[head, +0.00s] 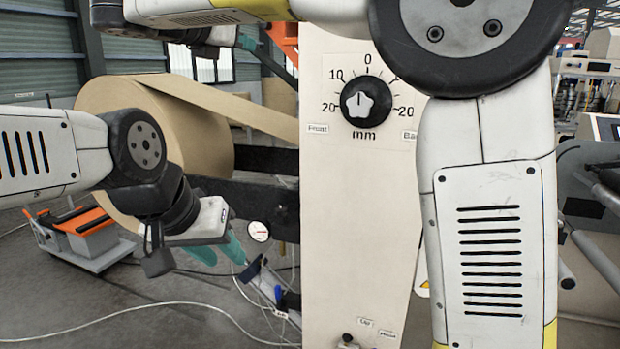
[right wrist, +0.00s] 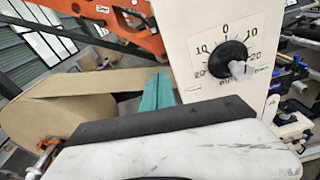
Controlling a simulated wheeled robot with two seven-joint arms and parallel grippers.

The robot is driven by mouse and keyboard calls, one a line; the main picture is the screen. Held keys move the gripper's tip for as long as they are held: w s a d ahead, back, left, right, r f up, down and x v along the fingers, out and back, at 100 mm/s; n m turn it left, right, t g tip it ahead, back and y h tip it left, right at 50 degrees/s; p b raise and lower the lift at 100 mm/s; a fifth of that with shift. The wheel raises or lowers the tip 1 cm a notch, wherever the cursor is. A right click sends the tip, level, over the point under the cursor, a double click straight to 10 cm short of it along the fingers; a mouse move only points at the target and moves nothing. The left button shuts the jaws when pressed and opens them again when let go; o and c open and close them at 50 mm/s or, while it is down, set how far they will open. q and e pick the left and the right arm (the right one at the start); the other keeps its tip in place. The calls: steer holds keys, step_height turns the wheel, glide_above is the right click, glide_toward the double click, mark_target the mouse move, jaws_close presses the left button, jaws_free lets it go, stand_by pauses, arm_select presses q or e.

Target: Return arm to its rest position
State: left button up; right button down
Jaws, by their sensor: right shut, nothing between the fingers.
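My right arm rises at the right of the head view, bends at the top and reaches left across the panel. Neither gripper touches the black knob (head: 366,104), which also shows in the right wrist view (right wrist: 234,57).
The pale control panel (head: 340,220) stands between the arms, with a millimetre scale around the knob. A large brown paper roll (head: 190,125) is behind my left arm. An orange-and-grey floor unit (head: 85,232), a small gauge (head: 258,231) and loose cables lie low left.

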steer(key=s+d+f+m+g+y, duration=0.1)
steer(key=s+d+f+m+g, duration=0.15)
steer(key=d+f+m, duration=0.5)
steer(key=s+d+f+m+g+y, duration=0.1)
steer(key=d+f+m+g, duration=0.25)
steer(key=d+f, duration=0.8)
steer(key=s+d+f+m+g+y, duration=0.1)
steer(key=s+d+f+m+y, duration=0.2)
steer(key=s+f+m, duration=0.4)
steer(key=s+d+f+m+g+y, duration=0.2)
steer(key=s+d+f+m, duration=0.3)
steer(key=s+m, duration=0.4)
steer(key=f+m+y, duration=0.1)
steer(key=m, duration=0.2)
steer(key=shift+s+f, duration=0.3)
steer(key=shift+f, duration=0.1)
steer(key=shift+d, duration=0.1)
